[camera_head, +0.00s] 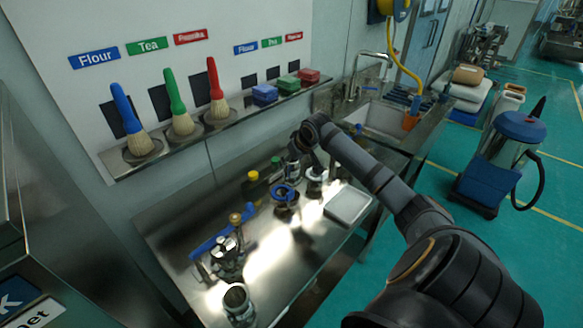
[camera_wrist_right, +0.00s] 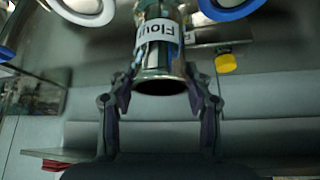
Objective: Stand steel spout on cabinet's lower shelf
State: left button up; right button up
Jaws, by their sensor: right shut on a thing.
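The steel spout (camera_wrist_right: 159,70) is a shiny flared metal tube with a white "Flour" label, its dark round opening facing me in the right wrist view. My right gripper (camera_wrist_right: 160,98) is shut on it, one finger on each side near the flared rim. In the head view the right gripper (camera_head: 297,154) is over the back of the steel table, with the spout (camera_head: 293,169) partly hidden below it. I cannot tell whether the spout touches the table. A steel cabinet (camera_head: 38,245) stands at the lower left; its lower shelf is not visible. My left gripper is out of view.
The steel table (camera_head: 180,222) holds a blue-ringed part (camera_head: 285,194), another metal fitting (camera_head: 315,181), a pale tray (camera_head: 347,205), a yellow-capped bottle (camera_head: 254,186), a metal device (camera_head: 228,257) and a steel cup (camera_head: 238,301). A wall shelf (camera_head: 205,133) with brushes is above.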

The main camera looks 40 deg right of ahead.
jog(key=shift+w+d+f, duration=0.1)
jog(key=shift+w+f, duration=0.05)
jog(key=shift+f, duration=0.2)
notch_tip(320, 180, down, 3)
jog(key=shift+r+p, duration=0.2)
jog(key=shift+p, duration=0.5)
jog(key=shift+f, duration=0.15)
jog(key=shift+f, duration=0.1)
jog(key=o, duration=1.4)
